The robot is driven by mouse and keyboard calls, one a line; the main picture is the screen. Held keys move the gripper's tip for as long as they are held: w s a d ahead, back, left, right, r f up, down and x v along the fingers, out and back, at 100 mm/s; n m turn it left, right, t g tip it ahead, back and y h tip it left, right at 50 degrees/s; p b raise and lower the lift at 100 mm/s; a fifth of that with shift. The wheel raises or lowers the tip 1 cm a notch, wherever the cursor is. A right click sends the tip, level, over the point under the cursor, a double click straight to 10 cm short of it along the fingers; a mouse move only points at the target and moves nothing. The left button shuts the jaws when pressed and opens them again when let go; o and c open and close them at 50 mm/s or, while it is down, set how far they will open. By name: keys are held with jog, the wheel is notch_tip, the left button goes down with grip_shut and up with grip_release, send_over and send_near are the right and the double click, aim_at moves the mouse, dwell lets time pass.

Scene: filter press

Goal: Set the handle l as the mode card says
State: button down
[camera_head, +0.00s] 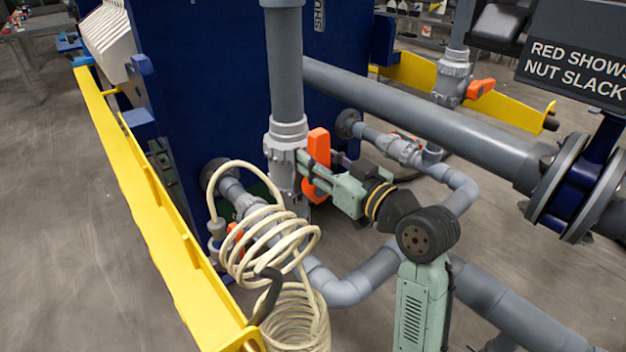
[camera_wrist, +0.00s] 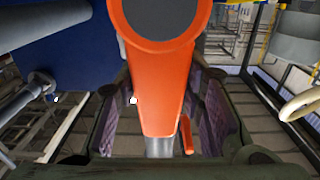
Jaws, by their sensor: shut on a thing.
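An orange valve handle (camera_head: 319,140) stands roughly upright beside a grey valve (camera_head: 284,155) on the vertical pipe. My gripper (camera_head: 308,172) reaches in from the right and is shut on this handle. In the wrist view the orange handle (camera_wrist: 158,75) runs down between the two fingers of my gripper (camera_wrist: 160,112), with its round hub at the top. No label on the handle shows, so I cannot tell its letter. No mode card can be made out in either view.
A coiled cream hose (camera_head: 270,245) hangs close to the left of the valve. A yellow rail (camera_head: 150,210) runs along the left. Grey pipes (camera_head: 430,110) pass behind and right of my arm. Another orange handle (camera_head: 481,88) sits at the upper right, near a dark sign (camera_head: 580,60).

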jog(key=shift+w+d+r+m+p, duration=0.15)
jog(key=shift+w+d+m+p, duration=0.3)
jog(key=shift+m+p, duration=0.7)
jog(key=shift+w+d+f+m+p, duration=0.25)
jog(key=shift+d+m+p, duration=0.2)
jog(key=shift+m, duration=0.3)
jog(key=shift+w+d+m+p, duration=0.15)
jog(key=shift+d+m+p, duration=0.05)
jog(key=shift+m+p, duration=0.45)
notch_tip(320, 180, down, 7)
jog(key=w+d+m+p, duration=0.2)
jog(key=m+p, duration=0.3)
jog(key=m, duration=0.9)
jog(key=shift+d, duration=0.35)
jog(key=c, duration=1.4)
grip_release()
jog(key=shift+r, duration=0.1)
jog(key=o, duration=0.3)
jog(key=shift+r, duration=0.1)
jog(key=shift+o, duration=0.3)
jog(key=shift+r+p, duration=0.1)
jog(key=shift+p, duration=0.2)
